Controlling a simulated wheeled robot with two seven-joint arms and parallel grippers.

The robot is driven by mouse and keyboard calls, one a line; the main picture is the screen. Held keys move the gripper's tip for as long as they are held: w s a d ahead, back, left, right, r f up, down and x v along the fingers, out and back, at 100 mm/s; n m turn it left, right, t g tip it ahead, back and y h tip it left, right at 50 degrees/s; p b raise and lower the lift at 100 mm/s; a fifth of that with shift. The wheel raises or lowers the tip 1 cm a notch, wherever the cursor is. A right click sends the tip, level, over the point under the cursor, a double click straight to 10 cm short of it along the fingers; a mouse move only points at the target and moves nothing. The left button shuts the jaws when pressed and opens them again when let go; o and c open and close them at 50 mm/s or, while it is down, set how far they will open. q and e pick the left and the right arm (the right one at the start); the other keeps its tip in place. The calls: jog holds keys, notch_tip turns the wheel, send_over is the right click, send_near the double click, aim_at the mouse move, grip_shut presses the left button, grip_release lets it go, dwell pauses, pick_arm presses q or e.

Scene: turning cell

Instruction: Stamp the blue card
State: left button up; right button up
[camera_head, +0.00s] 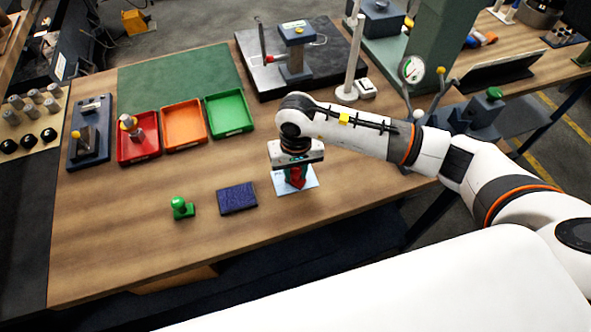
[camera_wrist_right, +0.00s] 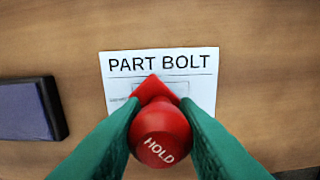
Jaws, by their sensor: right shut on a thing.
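The card (camera_head: 311,181) lies flat on the bench and looks pale blue in the head view. In the right wrist view the card (camera_wrist_right: 205,80) looks near white and reads PART BOLT. My right gripper (camera_head: 296,172) is shut on a red stamp (camera_head: 297,182). The red stamp (camera_wrist_right: 160,137) has a round knob marked HOLD, held between the green fingers of the right gripper (camera_wrist_right: 160,135). It is over the card, its square base covering part of the printed box. I cannot tell whether it touches the card. My left gripper is out of view.
A dark blue ink pad (camera_head: 237,197) lies left of the card. A green stamp (camera_head: 181,207) stands further left. Red (camera_head: 139,152), orange (camera_head: 184,126) and green (camera_head: 229,113) trays stand behind. The bench's front left is clear.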

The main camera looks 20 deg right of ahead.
jog(key=shift+s+f+b, duration=0.15)
jog(key=shift+b, duration=0.25)
dwell(1.4)
jog(key=shift+w+r+p, duration=0.2)
jog(key=shift+r+p, duration=0.2)
jog(key=shift+r, duration=0.6)
jog(key=shift+r+p, duration=0.8)
jog(key=shift+r, duration=1.8)
